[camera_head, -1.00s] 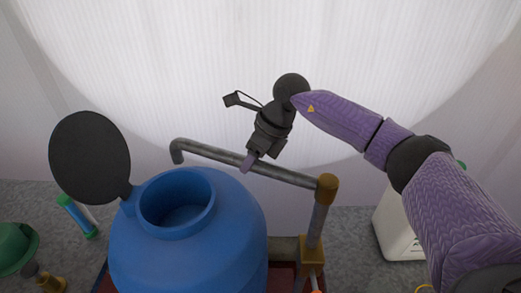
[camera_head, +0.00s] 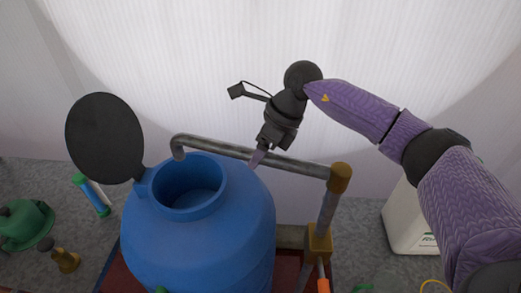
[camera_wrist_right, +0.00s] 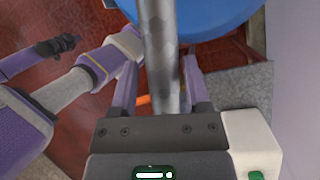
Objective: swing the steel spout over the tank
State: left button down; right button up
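The steel spout (camera_head: 230,148) is a grey bent pipe on an upright post with a brass-coloured elbow (camera_head: 340,178). Its down-turned tip (camera_head: 178,154) shows at the back edge of the blue tank's mouth in the head view. The blue tank (camera_head: 200,235) stands open, its black lid (camera_head: 104,138) raised at left. My right gripper (camera_head: 257,158) reaches down to the spout's middle. In the right wrist view its purple fingers (camera_wrist_right: 160,88) lie either side of the pipe, with narrow gaps showing. Firm contact cannot be seen. My left gripper is not clearly visible.
A white canister (camera_head: 408,225) stands behind my right arm. A green object (camera_head: 25,225), a brass fitting (camera_head: 66,260) and a green-capped tube (camera_head: 92,195) lie left of the tank. The tank and post stand on a red base (camera_head: 285,272). A pale wall rises behind.

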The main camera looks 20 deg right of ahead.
jog(key=shift+o, duration=0.8)
jog(key=shift+d+r, duration=0.1)
jog(key=shift+r, duration=0.05)
jog(key=b+v, duration=0.1)
jog(key=v, duration=0.8)
jog(key=shift+r+b, duration=0.25)
jog(key=shift+b, duration=0.05)
jog(key=shift+s, duration=0.1)
